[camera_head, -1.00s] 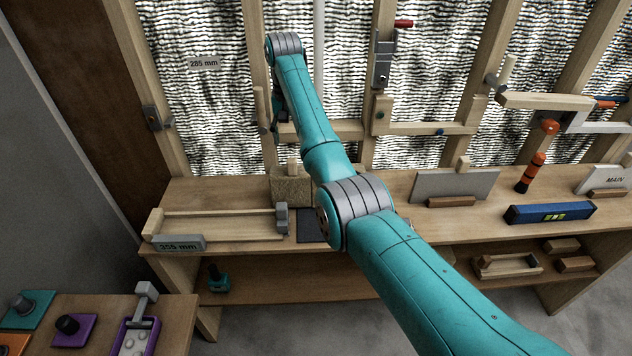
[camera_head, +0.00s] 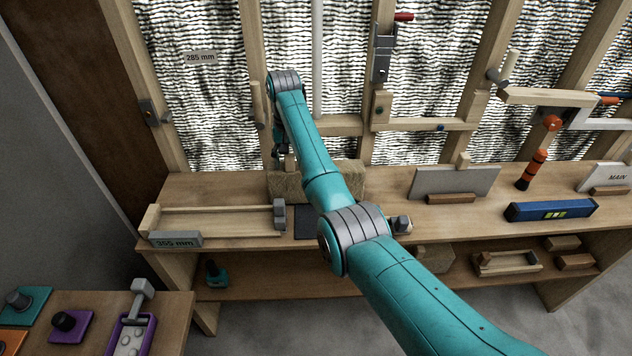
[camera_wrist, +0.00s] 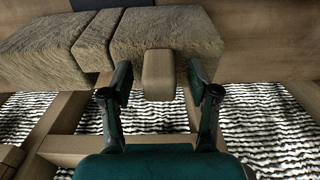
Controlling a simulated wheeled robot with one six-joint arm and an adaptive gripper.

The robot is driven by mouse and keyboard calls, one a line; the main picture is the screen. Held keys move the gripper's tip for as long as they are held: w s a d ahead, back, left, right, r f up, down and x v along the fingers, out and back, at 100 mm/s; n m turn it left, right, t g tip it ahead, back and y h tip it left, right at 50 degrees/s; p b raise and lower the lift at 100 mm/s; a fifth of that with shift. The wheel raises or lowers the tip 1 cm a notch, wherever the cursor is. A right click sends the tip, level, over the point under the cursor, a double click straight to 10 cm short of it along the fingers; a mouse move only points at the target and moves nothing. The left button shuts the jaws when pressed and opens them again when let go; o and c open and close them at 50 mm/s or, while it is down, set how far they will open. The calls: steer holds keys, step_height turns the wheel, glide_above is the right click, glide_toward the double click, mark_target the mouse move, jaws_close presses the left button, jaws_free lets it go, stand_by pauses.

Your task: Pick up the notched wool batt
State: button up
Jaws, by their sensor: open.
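The notched wool batt is a tan, fibrous block (camera_wrist: 150,37) with a groove across it, lying along the workbench in the wrist view. A small pale block-shaped grip (camera_wrist: 159,75) stands out from it. My gripper (camera_wrist: 160,85) is open, with one finger on each side of this grip and gaps showing on both sides. In the head view the batt (camera_head: 345,172) lies on the bench against the wall side, partly hidden by my arm. My gripper (camera_head: 281,155) is small there, at the batt's left part.
A wooden jig (camera_head: 215,222) marked 355 mm sits left of the batt. A grey board (camera_head: 452,184), an orange-handled tool (camera_head: 532,170) and a blue level (camera_head: 550,210) are to the right. Wall studs and crosspieces (camera_head: 335,127) stand behind the batt.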

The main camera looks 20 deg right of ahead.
jaws_close()
